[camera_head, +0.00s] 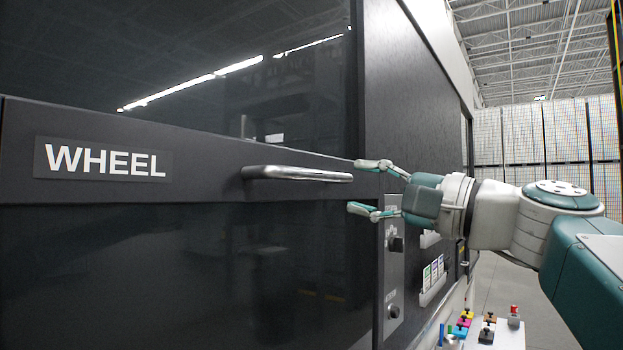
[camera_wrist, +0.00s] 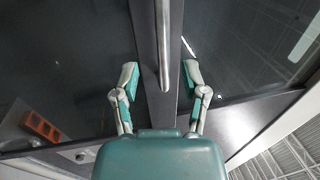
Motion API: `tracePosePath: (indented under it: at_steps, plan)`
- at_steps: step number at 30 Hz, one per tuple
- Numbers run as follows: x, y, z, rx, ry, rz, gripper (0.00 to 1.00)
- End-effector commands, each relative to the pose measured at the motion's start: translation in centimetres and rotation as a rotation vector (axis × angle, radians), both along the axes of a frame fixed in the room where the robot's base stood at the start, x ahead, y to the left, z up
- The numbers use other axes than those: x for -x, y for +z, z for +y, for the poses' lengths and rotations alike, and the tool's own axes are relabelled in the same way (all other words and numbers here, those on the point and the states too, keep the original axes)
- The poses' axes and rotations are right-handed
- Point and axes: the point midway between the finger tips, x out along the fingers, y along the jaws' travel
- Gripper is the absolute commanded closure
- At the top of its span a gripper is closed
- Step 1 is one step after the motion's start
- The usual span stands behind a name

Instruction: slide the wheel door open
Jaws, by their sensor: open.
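The wheel door (camera_head: 200,270) is a dark glass panel with a black crossbar labelled "WHEEL" (camera_head: 105,161). A silver bar handle (camera_head: 298,174) sits level on the crossbar near the door's right edge. My gripper (camera_head: 358,186) is open just right of the handle's right end, one finger above the handle's height and one below. In the wrist view the handle (camera_wrist: 163,45) runs down between the spread fingers of my gripper (camera_wrist: 160,76), and neither finger appears to touch it.
Right of the door is a dark machine panel with a knob control plate (camera_head: 394,270). Small coloured items (camera_head: 465,318) stand on a white surface (camera_head: 508,338) at the lower right. Open floor (camera_head: 497,285) lies beyond on the right.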

Motion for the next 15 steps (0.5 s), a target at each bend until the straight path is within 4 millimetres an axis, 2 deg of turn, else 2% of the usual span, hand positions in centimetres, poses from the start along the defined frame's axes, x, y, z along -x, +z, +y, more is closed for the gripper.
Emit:
tracePosePath:
  at_steps: [8,15]
  plan:
    - [-2.8,0.8,2.3,-0.006,0.000,0.003,0.43]
    - [-4.6,1.3,5.4,-0.001,-0.001,0.002,0.43]
